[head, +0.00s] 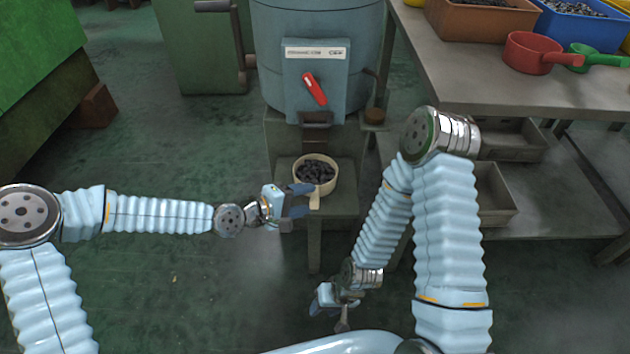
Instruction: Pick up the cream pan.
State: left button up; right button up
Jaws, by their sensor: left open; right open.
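The cream pan (333,186) stands on a small grey-green stand (345,208) under the chute of the blue-grey machine. It holds several dark pieces, and its short cream handle (314,201) points toward me. My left gripper (303,200) is open at the pan's near left side, with its fingers on either side of the handle's line; I cannot tell whether they touch it. My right gripper (328,308) is open and empty, low in front of the stand and well away from the pan.
The blue-grey machine (270,60) with a red lever (315,89) rises behind the pan. A workbench (470,75) at the right carries a red pan (530,55), a green pan (590,57) and bins. Metal trays (497,195) sit below it. The floor at left is clear.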

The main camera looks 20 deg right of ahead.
aim_at(315, 195)
pick_arm(q)
jog(key=x, duration=0.4)
jog(key=shift+w+d, duration=0.1)
jog(key=shift+w, duration=0.05)
jog(key=shift+r, duration=0.15)
grip_shut()
